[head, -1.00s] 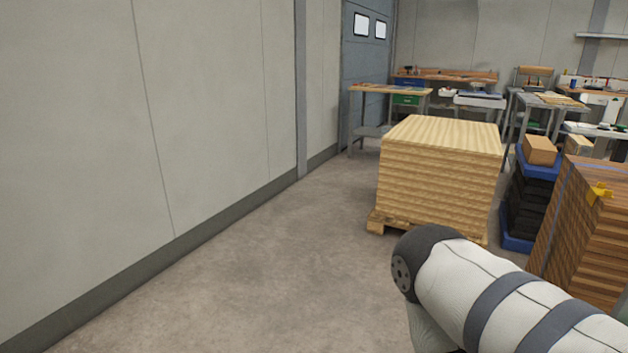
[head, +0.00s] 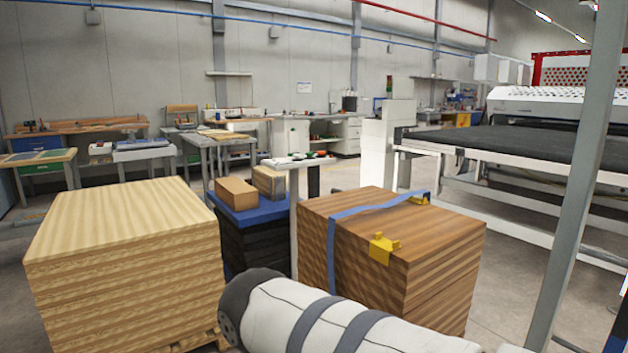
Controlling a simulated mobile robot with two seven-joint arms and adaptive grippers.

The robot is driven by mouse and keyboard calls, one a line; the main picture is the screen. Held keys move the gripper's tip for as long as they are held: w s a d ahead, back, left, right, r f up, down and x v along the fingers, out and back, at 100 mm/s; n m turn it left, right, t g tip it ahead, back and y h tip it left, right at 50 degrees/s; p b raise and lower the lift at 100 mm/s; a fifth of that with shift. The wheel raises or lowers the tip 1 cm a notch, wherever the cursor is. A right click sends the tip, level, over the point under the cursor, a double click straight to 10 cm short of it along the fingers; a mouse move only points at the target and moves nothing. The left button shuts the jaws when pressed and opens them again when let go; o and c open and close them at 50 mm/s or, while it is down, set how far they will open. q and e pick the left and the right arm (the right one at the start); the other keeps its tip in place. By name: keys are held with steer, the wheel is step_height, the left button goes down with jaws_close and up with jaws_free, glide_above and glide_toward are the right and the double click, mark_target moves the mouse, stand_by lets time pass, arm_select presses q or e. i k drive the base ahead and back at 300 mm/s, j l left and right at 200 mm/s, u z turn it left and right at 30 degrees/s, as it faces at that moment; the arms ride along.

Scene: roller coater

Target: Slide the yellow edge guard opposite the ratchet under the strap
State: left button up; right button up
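A stack of brown wood boards (head: 445,262) stands right of centre in the head view. A blue strap (head: 378,207) runs over its top and down its left face. One yellow edge guard (head: 383,249) sits on the near top edge, beside the strap and apart from it. Another yellow piece (head: 422,198) is at the far right edge near the strap's end; I cannot tell whether it is a guard. No ratchet can be made out. One of my arms crosses the bottom of the view, in front of the stack's lower part. Neither gripper is in view.
A pale board stack (head: 125,235) on a pallet stands at the left. Blue-topped black crates (head: 262,212) with cardboard boxes (head: 237,193) stand between the stacks. A grey post (head: 575,190) rises at the right, before a long conveyor machine (head: 510,145). Workbenches line the back wall.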

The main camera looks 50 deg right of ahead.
mark_target(379, 249)
steer(key=i+l+z, duration=0.2)
steer(key=i, duration=0.4)
steer(key=i+j+z, duration=0.1)
steer(key=i+z, duration=0.15)
steer(key=i, duration=0.3)
steer(key=i+j+z, duration=0.2)
steer(key=i, duration=0.4)
steer(key=i+j+z, duration=0.25)
steer(key=i, duration=0.35)
steer(key=i+l+z, duration=0.1)
steer(key=i+z, duration=0.15)
steer(key=i, duration=0.6)
steer(key=u, duration=7.6)
